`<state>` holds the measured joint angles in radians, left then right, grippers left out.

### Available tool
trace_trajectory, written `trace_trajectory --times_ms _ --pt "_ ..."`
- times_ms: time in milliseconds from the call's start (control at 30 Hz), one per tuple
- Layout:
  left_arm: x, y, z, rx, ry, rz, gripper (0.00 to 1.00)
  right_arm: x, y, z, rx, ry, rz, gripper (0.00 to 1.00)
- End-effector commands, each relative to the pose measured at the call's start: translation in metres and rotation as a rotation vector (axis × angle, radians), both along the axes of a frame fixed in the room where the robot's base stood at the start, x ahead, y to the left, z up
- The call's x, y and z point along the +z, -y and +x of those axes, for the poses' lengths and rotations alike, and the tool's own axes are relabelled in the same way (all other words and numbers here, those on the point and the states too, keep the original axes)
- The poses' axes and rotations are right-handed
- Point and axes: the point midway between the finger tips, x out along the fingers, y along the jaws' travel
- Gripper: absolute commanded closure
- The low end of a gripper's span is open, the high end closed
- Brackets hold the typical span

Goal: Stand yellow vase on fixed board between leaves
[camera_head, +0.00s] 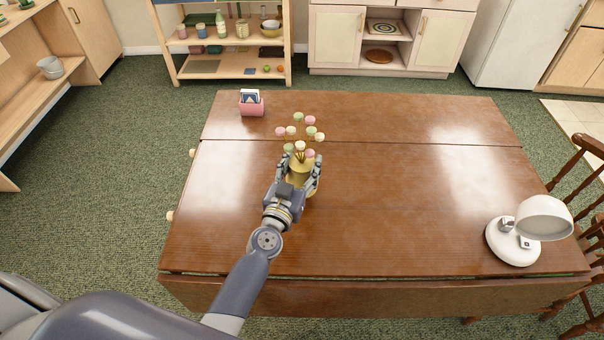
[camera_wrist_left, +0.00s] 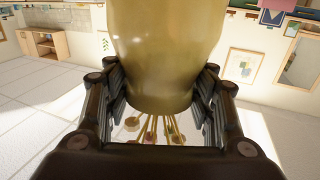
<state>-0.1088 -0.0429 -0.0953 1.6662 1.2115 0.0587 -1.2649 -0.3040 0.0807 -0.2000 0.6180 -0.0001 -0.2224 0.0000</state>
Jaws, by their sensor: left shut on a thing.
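The yellow vase (camera_head: 301,172) holds several pink, cream and green round flowers and is above the left part of the fixed board (camera_head: 420,200) of the brown table. My left gripper (camera_head: 302,180) is shut around the vase, with fingers on both sides of it. In the left wrist view the vase (camera_wrist_left: 165,50) fills the space between the fingers, its flower stems pointing down in the picture. I cannot tell whether its base touches the board. The back leaf (camera_head: 400,115) lies level behind a seam; the front leaf (camera_head: 400,297) hangs along the near edge. My right gripper is out of view.
A pink holder (camera_head: 251,108) with cards stands on the back leaf at the left. A white lamp (camera_head: 515,245) stands at the near right of the board. Wooden chairs (camera_head: 585,160) are at the right. The board's middle is clear.

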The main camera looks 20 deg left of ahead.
Motion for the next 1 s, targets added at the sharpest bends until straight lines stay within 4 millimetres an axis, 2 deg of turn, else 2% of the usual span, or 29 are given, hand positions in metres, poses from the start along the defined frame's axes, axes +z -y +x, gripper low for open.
trace_trajectory --times_ms 300,733,767,800,833,1000 --pt "-0.034 0.0 0.0 -0.001 0.002 0.002 0.87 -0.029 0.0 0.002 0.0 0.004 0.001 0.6" --pt "-0.038 0.0 0.0 0.0 0.002 0.001 0.87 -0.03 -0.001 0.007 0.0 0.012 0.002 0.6" --pt "-0.038 0.0 -0.001 0.0 -0.001 0.001 0.42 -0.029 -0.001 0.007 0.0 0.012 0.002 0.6" --pt "-0.038 0.0 -0.001 0.0 -0.001 0.001 0.33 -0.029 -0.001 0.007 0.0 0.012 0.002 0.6" --pt "-0.038 0.0 -0.001 0.0 -0.001 0.001 0.29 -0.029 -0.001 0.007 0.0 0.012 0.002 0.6" --pt "-0.038 0.0 -0.001 0.0 -0.001 0.001 0.29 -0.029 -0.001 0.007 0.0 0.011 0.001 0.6"
